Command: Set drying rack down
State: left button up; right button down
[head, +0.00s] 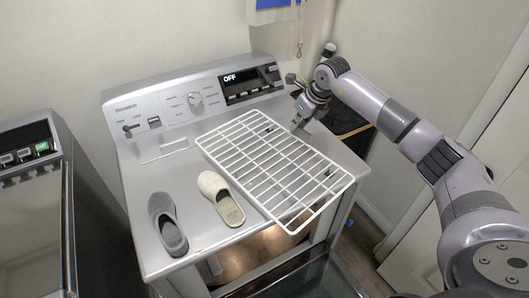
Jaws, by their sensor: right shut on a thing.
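The white wire drying rack (272,168) is over the right part of the top of a silver machine (158,173), in the middle of the head view. Its near right corner reaches past the machine's front edge. I cannot tell whether the rack touches the top or hangs just above it. My right gripper (298,122) is shut on the rack at its far right edge; the fingertips are small and partly hidden. My left gripper is not in view.
A grey slipper (167,224) and a beige slipper (221,198) lie on the top, left of the rack. The control panel (205,98) rises behind and reads OFF. Another machine (32,215) stands at left. A wall and white door (500,150) are at right.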

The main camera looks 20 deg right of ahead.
jog(key=shift+r, duration=0.2)
dwell(0.4)
notch_tip(320, 180, up, 20)
jog(key=b, duration=0.4)
jog(key=s+a+f+n+g, duration=0.3)
jog(key=s+a+f+n, duration=0.2)
jog(key=n, duration=0.6)
jog(key=s+a+f+n+g+h, duration=0.1)
jog(key=s+a+f+n+g, duration=0.2)
jog(key=s+a+f+n, duration=0.3)
jog(key=s+a+f+n+g, duration=0.3)
jog(key=s+a+f+n, duration=0.2)
jog(key=s+n, duration=0.6)
jog(key=shift+a+f+n, duration=0.15)
jog(key=shift+a+n, duration=0.55)
jog(key=shift+n, duration=0.5)
jog(key=shift+a+f+n, duration=0.1)
jog(key=shift+a+n, duration=0.55)
jog(key=shift+n, duration=0.55)
